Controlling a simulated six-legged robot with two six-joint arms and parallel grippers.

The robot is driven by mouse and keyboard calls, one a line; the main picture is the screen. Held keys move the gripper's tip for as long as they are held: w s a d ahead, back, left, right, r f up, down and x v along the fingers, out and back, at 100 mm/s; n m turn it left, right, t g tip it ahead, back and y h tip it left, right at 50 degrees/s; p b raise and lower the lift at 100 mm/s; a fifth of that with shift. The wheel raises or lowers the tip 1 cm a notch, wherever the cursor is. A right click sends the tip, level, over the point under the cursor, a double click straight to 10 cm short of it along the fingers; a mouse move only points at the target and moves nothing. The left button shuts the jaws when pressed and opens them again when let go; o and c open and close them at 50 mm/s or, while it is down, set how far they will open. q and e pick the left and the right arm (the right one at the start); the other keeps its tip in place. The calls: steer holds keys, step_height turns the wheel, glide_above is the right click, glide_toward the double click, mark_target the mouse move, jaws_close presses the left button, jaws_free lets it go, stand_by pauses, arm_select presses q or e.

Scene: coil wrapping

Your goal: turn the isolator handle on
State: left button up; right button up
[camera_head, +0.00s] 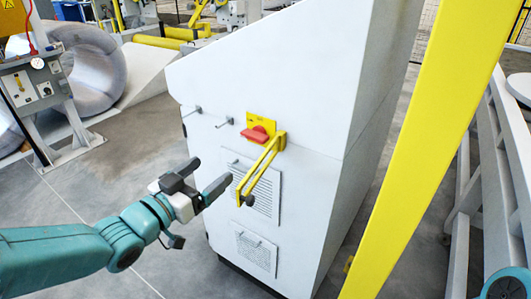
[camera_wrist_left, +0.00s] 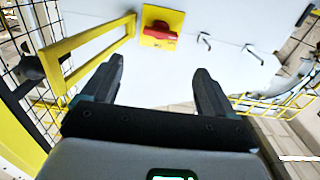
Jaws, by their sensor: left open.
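The red isolator handle (camera_head: 258,133) sits on a yellow plate (camera_head: 262,119) on the side of a white cabinet (camera_head: 310,100). A yellow bar-like bracket (camera_head: 262,165) sticks out beside and below it. In the left wrist view the red handle (camera_wrist_left: 160,33) shows at the top, beyond the fingers, with the yellow bracket (camera_wrist_left: 95,42) to its left. My left gripper (camera_head: 208,174) is open and empty, apart from the handle, below and left of it in the head view. It also shows in the left wrist view (camera_wrist_left: 160,72). My right gripper is not in view.
A slanted yellow post (camera_head: 430,140) stands at the right. Small hooks (camera_head: 224,122) and vent panels (camera_head: 259,253) are on the cabinet face. A control box (camera_head: 38,82) and large metal coil (camera_head: 97,68) stand at the left. The grey floor between is clear.

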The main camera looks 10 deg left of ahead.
mark_target(251, 137)
arm_select(q)
steer(key=x, duration=1.6)
steer(key=shift+r+b, duration=0.1)
steer(key=shift+b, duration=0.2)
steer(key=shift+a, duration=0.1)
steer(key=c, duration=0.8)
